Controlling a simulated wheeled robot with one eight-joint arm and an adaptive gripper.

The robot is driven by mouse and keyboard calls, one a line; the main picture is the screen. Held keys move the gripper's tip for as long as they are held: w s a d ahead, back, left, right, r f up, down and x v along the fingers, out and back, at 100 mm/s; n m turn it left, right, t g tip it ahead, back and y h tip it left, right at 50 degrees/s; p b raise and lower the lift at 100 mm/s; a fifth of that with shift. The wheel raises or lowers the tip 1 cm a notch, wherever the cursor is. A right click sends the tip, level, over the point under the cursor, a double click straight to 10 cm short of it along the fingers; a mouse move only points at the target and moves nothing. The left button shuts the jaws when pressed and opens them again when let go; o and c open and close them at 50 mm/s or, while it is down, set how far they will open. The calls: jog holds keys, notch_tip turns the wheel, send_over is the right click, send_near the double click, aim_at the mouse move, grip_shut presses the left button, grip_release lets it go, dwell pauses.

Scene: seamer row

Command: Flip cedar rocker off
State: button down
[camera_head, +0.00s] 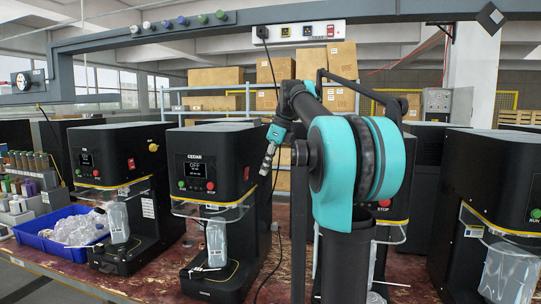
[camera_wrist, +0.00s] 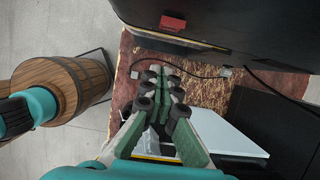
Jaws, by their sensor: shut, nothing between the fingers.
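The black machine labelled CEDAR (camera_head: 207,170) stands left of centre in the head view, and its small screen (camera_head: 194,168) reads OFF. It has a green and a red button on the front. In the wrist view a red rocker-like piece (camera_wrist: 172,23) sits on a black housing (camera_wrist: 225,25) at the top; its tilt is too small to tell. My gripper (camera_wrist: 168,70) is shut and empty, its tips below and apart from the red piece. In the head view my gripper (camera_head: 267,163) is by the CEDAR machine's right side.
A similar black machine (camera_head: 110,165) stands left, another (camera_head: 500,185) right. A blue bin (camera_head: 62,262) of clear containers is at the left. A cable (camera_wrist: 200,74) lies on the worn red tabletop (camera_wrist: 125,85). A wooden barrel (camera_wrist: 62,85) shows at left.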

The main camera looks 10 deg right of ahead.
aim_at(248, 172)
jog(key=shift+w+a+r, duration=0.1)
jog(key=shift+w+a, duration=0.4)
jog(key=shift+a, duration=0.4)
jog(key=shift+w+a+r, duration=0.1)
jog(key=shift+w+a, duration=0.4)
jog(key=shift+a, duration=0.35)
jog(key=shift+w+a+r, duration=0.1)
jog(key=shift+w+a, duration=0.1)
jog(key=shift+a, duration=0.15)
jog(key=shift+r, duration=0.75)
jog(key=shift+d, duration=0.1)
